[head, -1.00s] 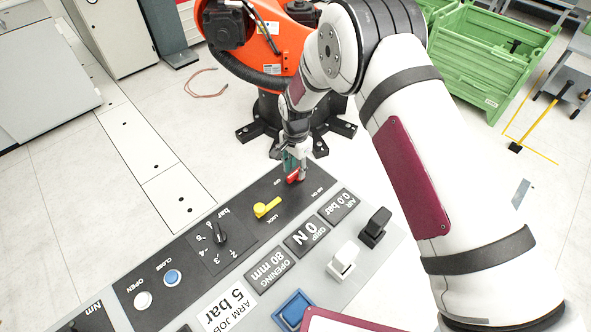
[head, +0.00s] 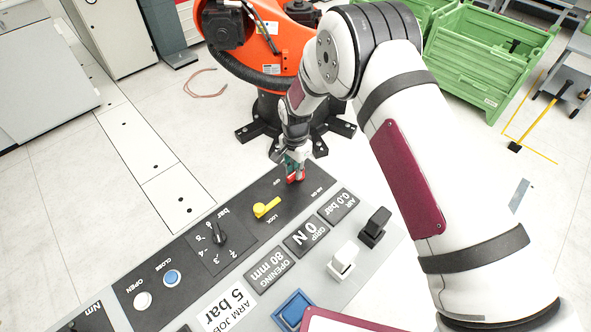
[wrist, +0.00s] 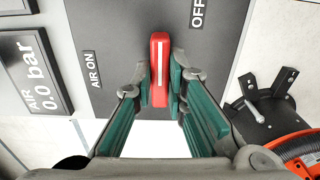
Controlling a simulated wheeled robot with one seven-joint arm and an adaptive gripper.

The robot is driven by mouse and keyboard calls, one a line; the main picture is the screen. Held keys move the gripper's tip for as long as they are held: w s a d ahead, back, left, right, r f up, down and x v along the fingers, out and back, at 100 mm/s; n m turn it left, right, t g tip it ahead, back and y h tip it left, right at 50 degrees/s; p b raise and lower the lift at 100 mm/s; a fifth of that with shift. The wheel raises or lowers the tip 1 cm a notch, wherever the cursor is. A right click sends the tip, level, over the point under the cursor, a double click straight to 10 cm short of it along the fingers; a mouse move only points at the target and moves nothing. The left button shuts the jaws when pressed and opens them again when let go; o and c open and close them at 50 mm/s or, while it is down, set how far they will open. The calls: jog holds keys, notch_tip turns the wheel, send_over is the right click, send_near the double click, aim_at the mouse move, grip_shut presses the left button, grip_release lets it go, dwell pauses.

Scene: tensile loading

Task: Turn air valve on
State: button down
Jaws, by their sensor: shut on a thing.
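The red air valve handle (wrist: 160,72) with a white stripe sits on the dark panel in the wrist view. It lies between an AIR ON label (wrist: 92,69) at left and an OFF label (wrist: 197,12) at upper right. My gripper (wrist: 161,80) has its green-padded fingers on either side of the handle and is shut on it. In the head view my gripper (head: 296,160) reaches down to the far right end of the console, and the red handle (head: 299,179) is partly hidden by the fingers. The AIR display (wrist: 34,75) reads 0.0 bar.
A yellow LOCK lever (head: 266,207) is left of the valve. A black pressure knob (head: 219,234), blue and white buttons, and black and white rocker switches (head: 343,260) share the console. An orange robot (head: 262,60) stands behind; green crates (head: 480,60) are at upper right.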

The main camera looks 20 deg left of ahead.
jog(key=n, duration=0.1)
jog(key=n+b, duration=0.2)
jog(key=n, duration=0.1)
jog(key=shift+d, duration=0.25)
jog(key=n+b, duration=0.1)
jog(key=n, duration=0.2)
jog(key=n+b, duration=0.1)
jog(key=shift+d+f+b, duration=0.1)
jog(key=shift+d+b, duration=0.15)
jog(key=shift+b, duration=0.1)
jog(key=n+b, duration=0.1)
jog(key=n, duration=0.1)
jog(key=n+b, duration=0.1)
jog(key=n, duration=0.1)
jog(key=n+b, duration=0.1)
jog(key=shift+w+d+n, duration=0.2)
jog(key=shift+d+n, duration=0.15)
jog(key=shift+n, duration=0.05)
jog(key=shift+w+d+n+b, duration=0.1)
jog(key=shift+n+b, duration=1.05)
jog(key=shift+n, duration=0.75)
jog(key=c, duration=1.6)
grip_release()
jog(key=shift+r, duration=0.2)
